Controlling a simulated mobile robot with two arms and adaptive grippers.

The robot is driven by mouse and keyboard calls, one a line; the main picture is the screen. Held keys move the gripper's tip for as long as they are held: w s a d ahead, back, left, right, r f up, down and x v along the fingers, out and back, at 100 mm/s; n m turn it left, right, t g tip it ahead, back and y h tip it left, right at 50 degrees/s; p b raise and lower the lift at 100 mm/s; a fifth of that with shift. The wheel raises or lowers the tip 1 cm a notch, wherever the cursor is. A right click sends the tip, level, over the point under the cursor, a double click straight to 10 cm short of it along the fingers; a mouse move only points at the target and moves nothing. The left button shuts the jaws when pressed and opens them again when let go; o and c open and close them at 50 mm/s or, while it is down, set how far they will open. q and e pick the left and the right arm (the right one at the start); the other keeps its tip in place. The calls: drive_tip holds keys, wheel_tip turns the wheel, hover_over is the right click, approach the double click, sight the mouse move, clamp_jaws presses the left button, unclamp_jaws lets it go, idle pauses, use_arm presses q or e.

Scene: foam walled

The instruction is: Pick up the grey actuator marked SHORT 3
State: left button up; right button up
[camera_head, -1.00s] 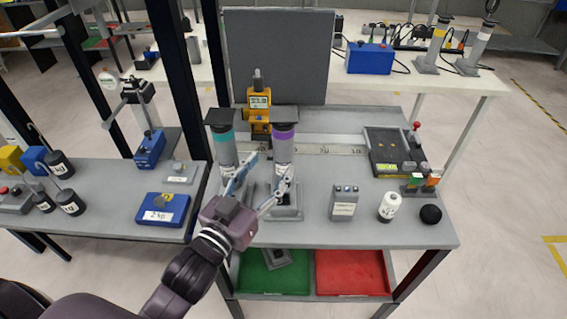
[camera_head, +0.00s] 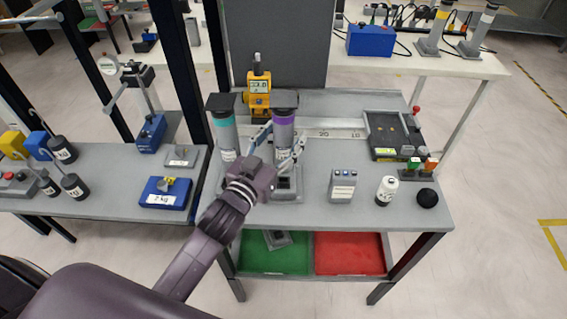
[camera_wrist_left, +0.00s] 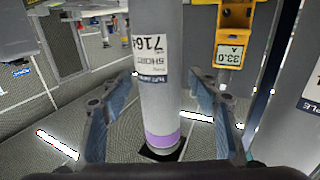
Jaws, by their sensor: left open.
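My left gripper (camera_head: 279,143) is open, with one blue-grey finger on each side of the actuator's body. In the wrist view a gap shows between each finger and the cylinder. A second grey actuator with a teal band (camera_head: 226,134) stands just to the left. My right gripper is not in view.
A yellow gauge (camera_head: 258,92) stands behind the actuators. A green bin (camera_head: 260,259) and a red bin (camera_head: 349,254) lie below.

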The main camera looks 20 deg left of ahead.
use_arm(q)
clamp_jaws()
drive_tip(key=shift+r, duration=0.15)
idle(0.4)
